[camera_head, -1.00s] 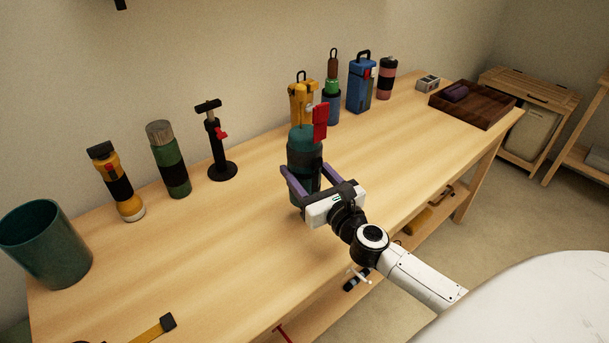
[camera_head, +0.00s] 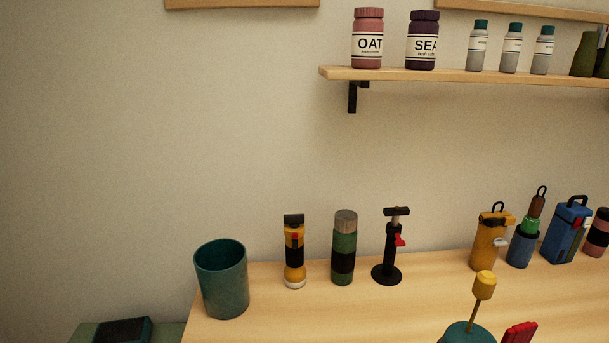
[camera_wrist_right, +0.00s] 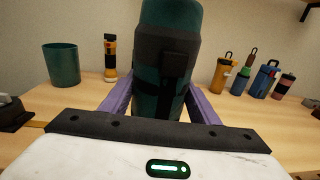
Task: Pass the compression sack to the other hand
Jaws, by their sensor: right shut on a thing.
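The compression sack (camera_wrist_right: 165,70) is a dark teal upright cylinder with a wide black band and strap. In the right wrist view, my right gripper (camera_wrist_right: 155,100) has its purple fingers on both sides of the sack, shut on it. In the head view only the sack's teal top (camera_head: 465,334) shows at the bottom edge, beside a red buckle (camera_head: 520,333). A yellow knob on a thin stem (camera_head: 484,286) appears to rise from that top. The sack's base is hidden. My left gripper is in neither view now.
On the wooden table (camera_head: 300,320) stand a teal cup (camera_head: 222,280), a yellow-black flashlight (camera_head: 295,255), a green bottle (camera_head: 343,255), a black pump (camera_head: 392,250), a yellow container (camera_head: 490,240) and a blue one (camera_head: 566,232). A wall shelf (camera_head: 470,75) holds jars and bottles.

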